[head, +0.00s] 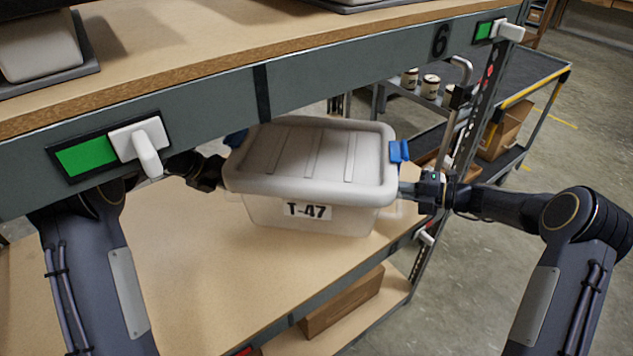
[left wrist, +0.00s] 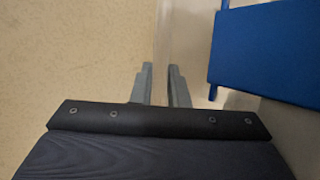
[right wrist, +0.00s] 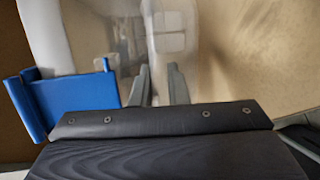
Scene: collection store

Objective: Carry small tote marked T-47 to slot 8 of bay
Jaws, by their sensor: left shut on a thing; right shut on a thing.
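The small tote (head: 316,221) is translucent white with a pale ribbed lid, blue end latches and a label reading T-47. It is upright, over the board of the lower shelf (head: 190,265); I cannot tell whether it touches the board. My left gripper (head: 222,172) is shut on the tote's left end, partly hidden behind the shelf beam. My right gripper (head: 408,190) is shut on its right end. A blue latch (left wrist: 265,55) is beside the left fingers, another (right wrist: 70,103) beside the right fingers. No 8 is readable.
The upper shelf's grey beam (head: 330,88), marked 6, crosses close above and in front of the tote. Green tags with white levers (head: 139,142) stick out from it. A slotted post (head: 478,105) stands at right. Behind it is a cart (head: 530,75) with cans and boxes. A brown box (head: 343,303) lies below.

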